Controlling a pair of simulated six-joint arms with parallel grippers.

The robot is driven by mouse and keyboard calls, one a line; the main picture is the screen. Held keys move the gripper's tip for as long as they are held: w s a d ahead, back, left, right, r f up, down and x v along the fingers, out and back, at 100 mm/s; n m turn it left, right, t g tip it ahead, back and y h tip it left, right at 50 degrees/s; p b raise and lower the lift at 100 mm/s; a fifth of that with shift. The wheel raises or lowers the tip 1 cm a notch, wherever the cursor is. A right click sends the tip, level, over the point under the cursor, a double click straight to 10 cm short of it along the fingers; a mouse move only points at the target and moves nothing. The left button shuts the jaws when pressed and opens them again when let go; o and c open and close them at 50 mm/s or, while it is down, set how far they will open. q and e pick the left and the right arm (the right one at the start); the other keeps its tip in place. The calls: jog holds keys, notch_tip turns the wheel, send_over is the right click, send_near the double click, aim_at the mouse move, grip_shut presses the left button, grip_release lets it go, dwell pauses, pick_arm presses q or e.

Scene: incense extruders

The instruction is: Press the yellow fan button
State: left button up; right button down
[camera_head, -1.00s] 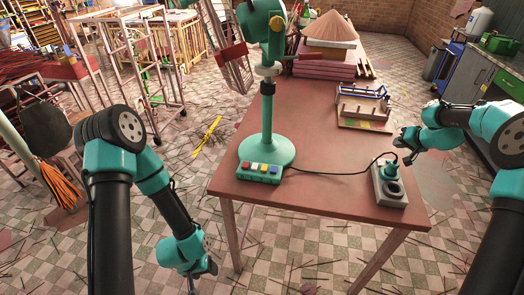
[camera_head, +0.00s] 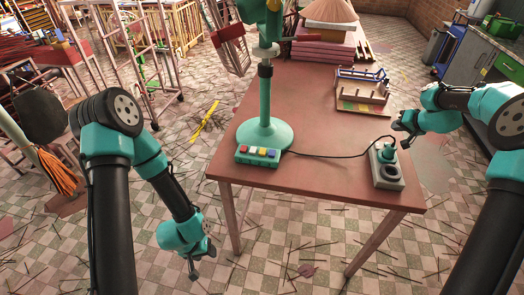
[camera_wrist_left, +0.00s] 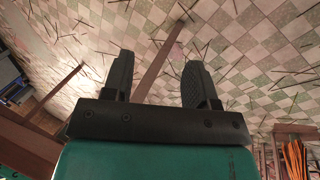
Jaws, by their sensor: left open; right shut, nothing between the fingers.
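The yellow button (camera_head: 263,152) sits on a teal button box (camera_head: 257,160) at the front left of the table, between a white button (camera_head: 253,150) and a blue button (camera_head: 273,154). A red button (camera_head: 243,149) is at the left end. The box is at the foot of the teal fan (camera_head: 265,110), whose head is cut off at the top. My left gripper (camera_head: 203,268) is open and empty, low in front of the table and away from the box. Its spread fingers show in the left wrist view (camera_wrist_left: 158,80). My right gripper (camera_head: 403,143) is shut and empty near the table's right edge.
A black cord runs from the button box to a grey socket block (camera_head: 388,183) with a teal plug. A wooden rack (camera_head: 362,90) and stacked pink blocks (camera_head: 325,48) stand farther back. The front middle of the tabletop (camera_head: 310,185) is clear.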

pick_arm(q)
grip_shut()
dwell(1.4)
